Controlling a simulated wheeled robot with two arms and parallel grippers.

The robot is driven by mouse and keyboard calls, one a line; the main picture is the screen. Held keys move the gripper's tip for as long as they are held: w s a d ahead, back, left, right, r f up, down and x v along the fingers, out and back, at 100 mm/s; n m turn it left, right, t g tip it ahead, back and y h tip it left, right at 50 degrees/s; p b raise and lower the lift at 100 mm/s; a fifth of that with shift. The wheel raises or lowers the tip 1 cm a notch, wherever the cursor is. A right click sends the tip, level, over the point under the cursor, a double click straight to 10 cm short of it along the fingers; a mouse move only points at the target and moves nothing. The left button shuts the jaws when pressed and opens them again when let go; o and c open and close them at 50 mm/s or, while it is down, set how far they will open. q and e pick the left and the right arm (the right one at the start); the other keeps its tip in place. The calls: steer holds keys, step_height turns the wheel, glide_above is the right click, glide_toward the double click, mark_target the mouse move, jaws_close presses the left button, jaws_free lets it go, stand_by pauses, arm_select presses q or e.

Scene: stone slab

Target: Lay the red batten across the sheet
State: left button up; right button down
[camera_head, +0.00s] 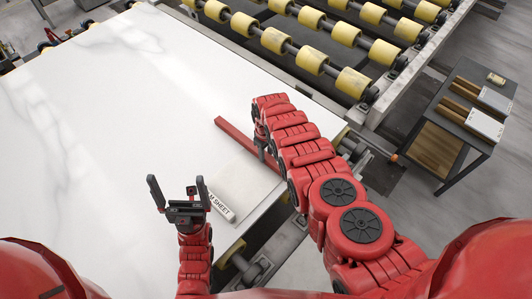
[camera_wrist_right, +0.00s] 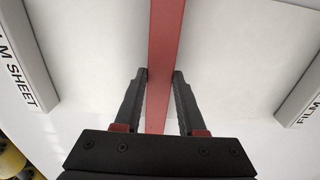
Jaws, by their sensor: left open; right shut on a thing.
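The red batten (camera_head: 232,132) is a long straight bar over the right part of the white slab. My right gripper (camera_head: 262,136) is shut on it, with one finger on each side in the right wrist view (camera_wrist_right: 160,76). The batten (camera_wrist_right: 166,30) runs away from the gripper there. The pale film sheet (camera_head: 246,178) lies at the slab's right front edge and also shows under the batten in the wrist view (camera_wrist_right: 108,62). I cannot tell whether the batten touches it. My left gripper (camera_head: 179,184) is open and empty, left of the sheet. My right arm hides part of batten and sheet.
The sheet has a labelled bar (camera_head: 219,206) at its near end; two such bars show in the wrist view, left (camera_wrist_right: 22,62) and right (camera_wrist_right: 303,98). The white slab (camera_head: 90,110) is clear to the left. Yellow rollers (camera_head: 312,60) stand behind; a side table (camera_head: 465,105) is at right.

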steer(key=c, duration=0.5)
jaws_free()
